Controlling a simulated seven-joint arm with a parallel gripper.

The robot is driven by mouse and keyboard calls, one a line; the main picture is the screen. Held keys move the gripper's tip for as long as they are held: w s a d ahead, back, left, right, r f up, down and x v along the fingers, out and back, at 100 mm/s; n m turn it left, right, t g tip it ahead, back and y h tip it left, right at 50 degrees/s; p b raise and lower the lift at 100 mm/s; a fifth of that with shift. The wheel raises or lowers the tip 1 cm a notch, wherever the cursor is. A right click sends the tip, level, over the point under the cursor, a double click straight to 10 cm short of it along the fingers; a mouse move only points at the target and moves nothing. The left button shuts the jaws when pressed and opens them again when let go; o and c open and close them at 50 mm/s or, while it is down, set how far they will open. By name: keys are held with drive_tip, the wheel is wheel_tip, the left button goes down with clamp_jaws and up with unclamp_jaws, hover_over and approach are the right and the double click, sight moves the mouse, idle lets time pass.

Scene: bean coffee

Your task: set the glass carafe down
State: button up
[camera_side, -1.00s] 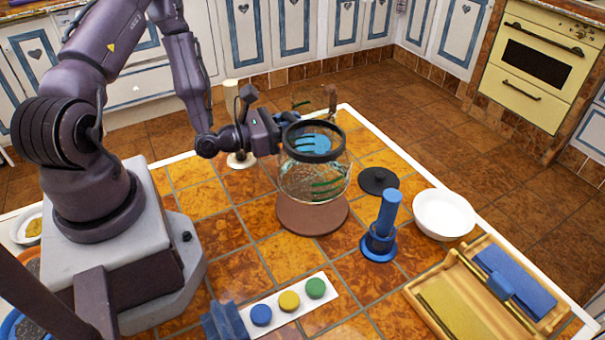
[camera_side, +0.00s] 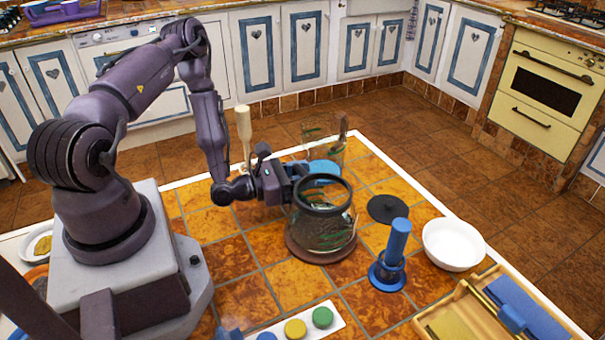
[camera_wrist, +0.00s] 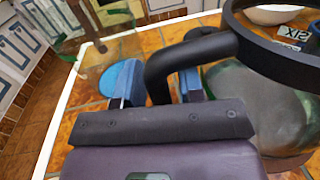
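The glass carafe (camera_side: 322,230), with a black rim and green marks, stands upright at the middle of the tiled table. Its base appears to be on the round brown coaster (camera_side: 300,251), whose edge shows around it; exact contact is hard to tell. My gripper (camera_side: 296,172) reaches it from the left at rim height. In the wrist view, the black handle (camera_wrist: 160,75) passes between the blue fingers of my gripper (camera_wrist: 160,88), which look closed on it. The carafe's rim (camera_wrist: 235,35) and glass side show at the right there.
A blue plunger-like tool (camera_side: 396,250), a black disc (camera_side: 388,209) and a white bowl (camera_side: 453,244) stand to the right. A wooden tray (camera_side: 470,310) lies at front right, coloured buttons (camera_side: 295,329) in front. Behind are a light blue disc (camera_side: 326,167) and a glass vessel (camera_side: 322,147).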

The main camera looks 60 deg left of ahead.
drive_tip(key=shift+o, duration=0.2)
drive_tip(key=shift+r, duration=0.1)
drive_tip(key=s, duration=0.5)
drive_tip(key=s+a, duration=0.1)
drive_tip(key=s, duration=0.1)
drive_tip(key=shift+s, duration=0.25)
